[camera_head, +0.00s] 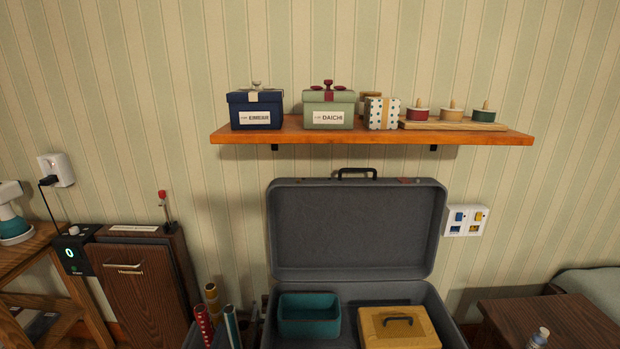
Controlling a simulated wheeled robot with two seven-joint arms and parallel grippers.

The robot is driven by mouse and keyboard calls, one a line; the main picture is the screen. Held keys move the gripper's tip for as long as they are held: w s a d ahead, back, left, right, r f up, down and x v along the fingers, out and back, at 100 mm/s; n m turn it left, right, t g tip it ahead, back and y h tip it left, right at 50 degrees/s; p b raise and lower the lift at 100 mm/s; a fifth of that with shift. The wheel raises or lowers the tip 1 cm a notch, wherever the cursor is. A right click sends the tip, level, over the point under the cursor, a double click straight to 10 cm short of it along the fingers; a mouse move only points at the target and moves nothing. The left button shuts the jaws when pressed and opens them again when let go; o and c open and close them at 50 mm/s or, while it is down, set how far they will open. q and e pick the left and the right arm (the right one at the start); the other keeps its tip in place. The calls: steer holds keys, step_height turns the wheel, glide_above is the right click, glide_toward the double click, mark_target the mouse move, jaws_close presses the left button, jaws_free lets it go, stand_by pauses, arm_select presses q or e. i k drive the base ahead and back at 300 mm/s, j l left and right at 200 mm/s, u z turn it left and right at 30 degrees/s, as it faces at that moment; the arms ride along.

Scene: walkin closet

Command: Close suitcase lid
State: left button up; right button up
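The grey suitcase stands open at the bottom centre. Its lid (354,230) is raised nearly upright near the striped wall, with a dark handle (357,173) at its top edge. The base (347,293) holds a teal open box (309,315) on the left and a yellow case (399,328) with a dark handle on the right. The front of the base is cut off by the picture's lower edge. Neither of my grippers is in view.
An orange wooden shelf (372,135) with gift boxes hangs above the lid. A dark wooden cabinet (148,284) and rolled tubes (213,301) stand left of the suitcase. A brown table (551,319) with a bottle (540,338) stands at right.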

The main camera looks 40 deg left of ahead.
mark_target(340, 229)
steer(key=u, duration=0.9)
